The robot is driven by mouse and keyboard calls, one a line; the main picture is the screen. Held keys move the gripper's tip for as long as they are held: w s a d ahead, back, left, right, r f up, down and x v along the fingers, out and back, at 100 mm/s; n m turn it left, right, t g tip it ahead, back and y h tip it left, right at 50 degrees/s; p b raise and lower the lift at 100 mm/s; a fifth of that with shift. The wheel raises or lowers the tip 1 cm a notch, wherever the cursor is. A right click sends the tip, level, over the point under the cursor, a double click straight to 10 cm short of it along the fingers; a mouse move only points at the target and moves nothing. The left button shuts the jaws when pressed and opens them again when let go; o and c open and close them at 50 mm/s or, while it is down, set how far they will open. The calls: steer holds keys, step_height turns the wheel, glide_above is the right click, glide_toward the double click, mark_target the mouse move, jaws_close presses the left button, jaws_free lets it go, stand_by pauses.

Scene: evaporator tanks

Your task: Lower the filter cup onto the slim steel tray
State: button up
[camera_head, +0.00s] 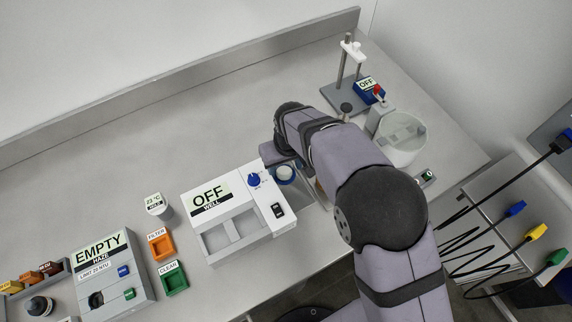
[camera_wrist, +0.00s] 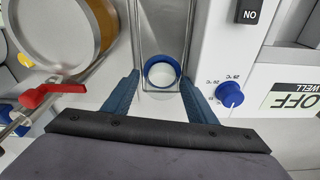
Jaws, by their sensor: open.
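The filter cup is a small white round cup with a blue rim (camera_wrist: 161,75). My gripper (camera_wrist: 160,80) is open, with one blue finger on each side of the cup and a visible gap to both. In the camera_head view my arm hides much of the tray.
The well block (camera_head: 232,215), reading OFF with a blue knob, stands close beside the tray. A round steel vessel (camera_wrist: 62,28) and a red-handled valve (camera_wrist: 55,93) lie on the tray's other side. The bench's back left is clear.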

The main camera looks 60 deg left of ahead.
steer(key=shift+s, duration=0.25)
steer(key=shift+a+r+b, duration=0.1)
steer(key=shift+r+b, duration=0.2)
steer(key=shift+r, duration=0.25)
step_height(320, 180, up, 6)
steer(key=d+b, duration=0.1)
steer(key=b, duration=0.1)
steer(key=shift+w+d, duration=0.15)
steer(key=shift+r, duration=0.1)
